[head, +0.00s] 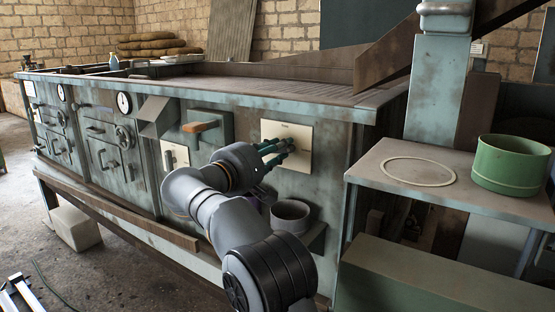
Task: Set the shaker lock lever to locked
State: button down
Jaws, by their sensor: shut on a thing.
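A cream plate (298,138) with small, unreadable markings is fixed to the front of the teal machine. My gripper (284,150) is in front of this plate, with its dark green fingers shut at its middle. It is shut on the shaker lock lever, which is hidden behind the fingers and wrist. I cannot tell the lever's angle or position.
To the left are an orange handle (200,127) on a teal box and a pale switch plate (175,155). A grey cup (290,215) sits below my gripper. At right, a side table (455,192) holds a green pot (510,165) and a pale ring (418,182).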

jog(key=shift+f+m+b, duration=0.2)
jog(key=shift+m+b, duration=0.85)
jog(key=shift+m, duration=0.55)
jog(key=shift+s+d, duration=0.1)
jog(key=c, duration=1.4)
grip_release()
jog(key=shift+c, duration=0.2)
jog(key=v, duration=1.2)
jog(key=x, duration=1.2)
